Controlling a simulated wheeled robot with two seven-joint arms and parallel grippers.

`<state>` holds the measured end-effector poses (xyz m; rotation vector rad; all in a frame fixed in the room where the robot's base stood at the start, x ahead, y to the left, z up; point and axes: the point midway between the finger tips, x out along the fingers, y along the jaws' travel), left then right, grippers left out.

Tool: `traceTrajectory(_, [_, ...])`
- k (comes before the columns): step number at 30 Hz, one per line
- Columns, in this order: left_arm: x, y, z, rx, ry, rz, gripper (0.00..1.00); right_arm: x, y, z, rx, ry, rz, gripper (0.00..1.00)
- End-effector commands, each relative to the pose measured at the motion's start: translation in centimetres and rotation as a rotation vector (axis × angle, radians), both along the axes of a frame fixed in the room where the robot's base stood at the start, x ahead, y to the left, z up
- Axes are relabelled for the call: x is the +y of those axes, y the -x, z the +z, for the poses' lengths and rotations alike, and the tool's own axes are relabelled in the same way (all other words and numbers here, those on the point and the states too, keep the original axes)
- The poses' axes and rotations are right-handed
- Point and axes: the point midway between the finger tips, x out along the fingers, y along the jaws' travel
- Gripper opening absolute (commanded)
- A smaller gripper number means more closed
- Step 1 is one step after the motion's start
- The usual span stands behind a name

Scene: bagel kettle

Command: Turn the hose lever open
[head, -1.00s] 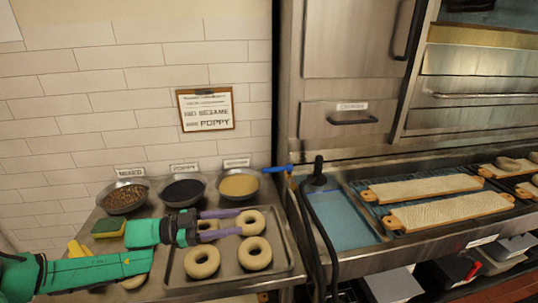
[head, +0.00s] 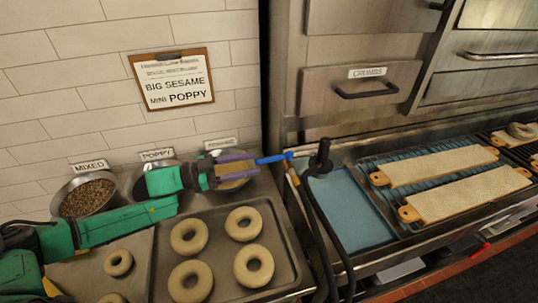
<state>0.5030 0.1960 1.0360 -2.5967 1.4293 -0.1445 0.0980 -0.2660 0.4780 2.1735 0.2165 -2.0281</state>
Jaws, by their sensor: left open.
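The blue hose lever (head: 274,158) points left from beside the black hose (head: 309,205), at the right edge of the bagel counter. My left gripper (head: 254,165) comes in from the left over the topping bowls. Its two purple fingers are apart and point right at the lever. The fingertips are right at the lever's left end; I cannot tell whether they touch it or have it between them. My right gripper is not in view.
A tray (head: 218,292) of pale bagels lies below my left arm. The mixed topping bowl (head: 88,197) stands left; other bowls are partly hidden. Bagel boards (head: 465,195) lie to the right of the blue water basin (head: 350,212).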

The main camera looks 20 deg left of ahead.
Motion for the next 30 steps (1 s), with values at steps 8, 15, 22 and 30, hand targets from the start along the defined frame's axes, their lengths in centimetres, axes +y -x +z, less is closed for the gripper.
traceTrajectory(8, [-4.9,-3.1,0.3,-0.002,0.001,0.000,0.51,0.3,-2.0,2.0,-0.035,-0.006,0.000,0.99])
traceTrajectory(15, [-5.4,-3.4,0.0,0.000,-0.002,-0.001,0.51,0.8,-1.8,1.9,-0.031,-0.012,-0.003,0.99])
traceTrajectory(22, [-5.4,-3.4,0.0,0.000,-0.001,0.000,0.00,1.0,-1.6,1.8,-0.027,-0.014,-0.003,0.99])
traceTrajectory(30, [-5.3,-3.4,0.0,0.000,-0.001,0.000,0.00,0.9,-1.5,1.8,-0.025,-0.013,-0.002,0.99])
